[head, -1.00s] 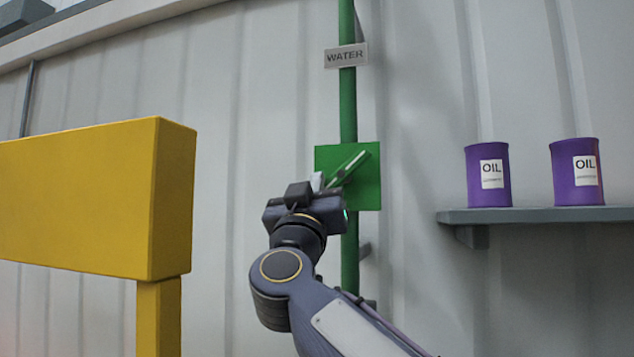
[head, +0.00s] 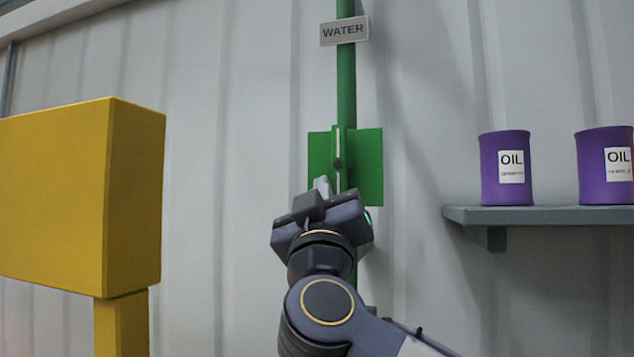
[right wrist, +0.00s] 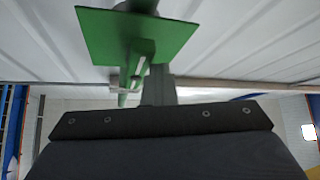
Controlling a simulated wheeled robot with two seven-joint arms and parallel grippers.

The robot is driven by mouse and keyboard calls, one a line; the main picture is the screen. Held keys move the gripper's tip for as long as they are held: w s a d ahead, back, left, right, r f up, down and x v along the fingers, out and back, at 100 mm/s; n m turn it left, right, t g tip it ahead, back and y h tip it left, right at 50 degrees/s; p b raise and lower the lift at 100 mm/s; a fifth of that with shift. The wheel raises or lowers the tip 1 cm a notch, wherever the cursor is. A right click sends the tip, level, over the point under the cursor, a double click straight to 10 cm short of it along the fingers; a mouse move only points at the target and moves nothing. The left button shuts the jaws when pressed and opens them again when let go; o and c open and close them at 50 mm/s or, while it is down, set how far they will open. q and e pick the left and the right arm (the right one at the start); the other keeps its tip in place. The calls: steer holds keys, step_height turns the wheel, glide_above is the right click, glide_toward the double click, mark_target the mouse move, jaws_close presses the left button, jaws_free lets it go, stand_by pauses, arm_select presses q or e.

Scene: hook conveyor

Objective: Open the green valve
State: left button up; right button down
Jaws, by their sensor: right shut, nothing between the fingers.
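The green valve has a square green plate (head: 368,165) on a vertical green pipe. Its lever (head: 338,160) stands upright in the head view, in line with the pipe. In the right wrist view the plate (right wrist: 100,35) is at the top, with the lever (right wrist: 138,65) in front of it. My right gripper (head: 322,184) is shut and empty, just left of the lever's lower end. Its fingers (right wrist: 160,90) show beside the lever in the wrist view; I cannot tell whether they touch it. The lever's lower end is partly hidden by the gripper. My left gripper is out of view.
A WATER sign (head: 344,31) is on the pipe above the valve. A large yellow block (head: 60,190) on a post stands at the left. A grey shelf (head: 560,215) at the right holds two purple OIL cans (head: 505,185). The wall between the block and valve is clear.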

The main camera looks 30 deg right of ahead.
steer(key=shift+s+d+n, duration=0.2)
steer(key=shift+d+n, duration=0.1)
steer(key=shift+d, duration=0.05)
stand_by(0.3)
steer(key=b+v, duration=0.2)
steer(key=v, duration=0.6)
steer(key=shift+y, duration=0.4)
steer(key=shift+w+a, duration=0.1)
steer(key=shift+a, duration=0.1)
